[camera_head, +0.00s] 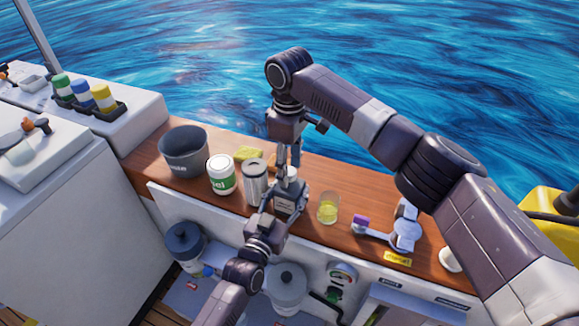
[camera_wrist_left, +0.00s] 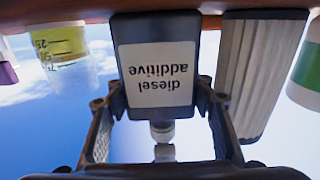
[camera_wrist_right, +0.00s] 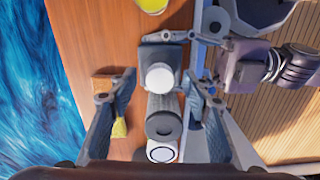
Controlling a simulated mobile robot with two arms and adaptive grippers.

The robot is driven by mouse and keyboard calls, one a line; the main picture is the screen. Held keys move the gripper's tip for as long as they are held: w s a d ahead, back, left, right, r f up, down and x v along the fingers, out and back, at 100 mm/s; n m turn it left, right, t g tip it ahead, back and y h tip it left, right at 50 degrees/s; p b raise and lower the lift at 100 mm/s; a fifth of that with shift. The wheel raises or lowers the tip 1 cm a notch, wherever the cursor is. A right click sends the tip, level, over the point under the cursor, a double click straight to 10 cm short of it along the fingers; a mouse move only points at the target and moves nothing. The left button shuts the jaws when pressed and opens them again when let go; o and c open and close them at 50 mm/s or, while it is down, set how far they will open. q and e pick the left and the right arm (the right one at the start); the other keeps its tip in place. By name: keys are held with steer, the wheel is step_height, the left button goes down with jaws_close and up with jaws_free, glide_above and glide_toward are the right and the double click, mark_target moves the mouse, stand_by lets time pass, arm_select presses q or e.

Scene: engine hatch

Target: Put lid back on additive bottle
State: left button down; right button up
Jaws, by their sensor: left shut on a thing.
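The dark additive bottle (camera_head: 288,204) stands on the wooden counter; its "diesel additive" label (camera_wrist_left: 157,74) appears upside down in the left wrist view. My left gripper (camera_wrist_left: 160,98) is shut on the bottle's sides. A pale round top (camera_wrist_right: 160,76), which looks like the lid, is over the bottle in the right wrist view. The left wrist view shows a pale neck piece (camera_wrist_left: 162,131) with a greyish piece (camera_wrist_left: 164,152) beyond it; I cannot tell whether the lid is seated. My right gripper (camera_wrist_right: 160,86) points down from above, fingers open on either side of the round top.
Left of the bottle stand a silver cylinder (camera_head: 255,184), a white-green can (camera_head: 221,178) and a grey bucket (camera_head: 184,150). A yellow sponge (camera_head: 248,153) lies behind. A cup of yellow liquid (camera_head: 328,208) and a handled tool (camera_head: 405,228) are to the right.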

step_height(320, 180, up, 12)
stand_by(0.6)
arm_select(q)
steer(key=c, duration=0.8)
jaws_free()
steer(key=v, duration=1.2)
steer(key=shift+f, duration=0.1)
